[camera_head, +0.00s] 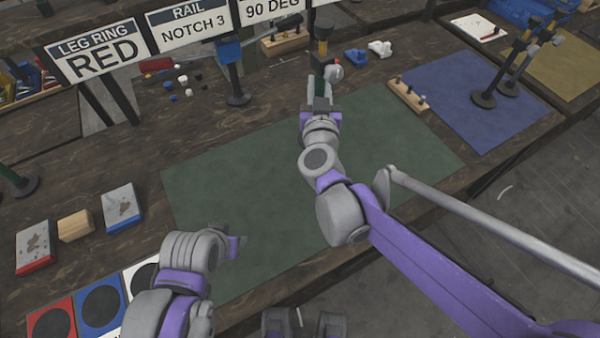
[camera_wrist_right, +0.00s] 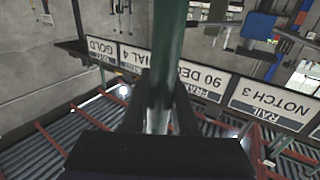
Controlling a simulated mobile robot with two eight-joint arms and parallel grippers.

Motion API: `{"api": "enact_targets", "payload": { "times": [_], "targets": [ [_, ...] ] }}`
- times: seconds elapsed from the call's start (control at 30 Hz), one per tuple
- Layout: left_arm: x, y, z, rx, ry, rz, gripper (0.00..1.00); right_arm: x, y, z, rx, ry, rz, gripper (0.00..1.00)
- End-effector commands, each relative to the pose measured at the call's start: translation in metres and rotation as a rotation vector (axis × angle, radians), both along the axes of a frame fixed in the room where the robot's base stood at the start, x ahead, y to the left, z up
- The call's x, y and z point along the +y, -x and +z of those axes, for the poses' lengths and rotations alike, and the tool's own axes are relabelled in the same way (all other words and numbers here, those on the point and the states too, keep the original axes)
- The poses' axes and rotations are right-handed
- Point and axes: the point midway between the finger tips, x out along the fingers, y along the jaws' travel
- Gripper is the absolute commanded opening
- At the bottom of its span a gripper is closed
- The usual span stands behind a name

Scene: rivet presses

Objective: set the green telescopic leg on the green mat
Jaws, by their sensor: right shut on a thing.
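My right gripper (camera_head: 322,98) is above the far part of the green mat (camera_head: 225,175). The leg's lower end is hidden. My left gripper (camera_head: 236,245) is over the mat's near left part, and I cannot tell whether it is open.
A wooden holder (camera_head: 408,95) stands at the mat's right edge. A blue mat (camera_head: 470,85) with dark-footed posts lies to the right. Signs (camera_head: 190,28) stand at the back. Blocks (camera_head: 75,226) and coloured tiles (camera_head: 98,300) are at left. Much of the green mat is bare.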

Motion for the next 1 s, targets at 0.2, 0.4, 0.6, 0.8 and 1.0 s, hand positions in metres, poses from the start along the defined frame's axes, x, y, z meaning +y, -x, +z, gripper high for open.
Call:
{"api": "enact_targets", "payload": {
  "times": [0.2, 0.4, 0.6, 0.8, 1.0],
  "targets": [
    [0.000, 0.000, -0.002, 0.001, 0.000, 0.000, 0.50, 0.000, 0.000, -0.011, 0.000, 0.001, -0.006, 0.00],
    [0.000, 0.001, -0.007, 0.002, 0.000, 0.000, 0.50, -0.001, 0.000, -0.047, 0.000, 0.001, -0.007, 0.00],
    [0.000, 0.001, -0.010, 0.003, 0.000, 0.000, 0.50, 0.000, 0.000, -0.067, 0.000, 0.002, -0.006, 0.00],
    [0.000, 0.002, -0.015, 0.005, 0.000, 0.000, 0.50, 0.000, 0.000, -0.096, 0.000, 0.002, -0.006, 0.00],
    [0.000, 0.002, -0.015, 0.005, 0.000, 0.000, 0.50, -0.001, 0.000, -0.102, 0.000, 0.001, -0.006, 0.00]
  ]
}}
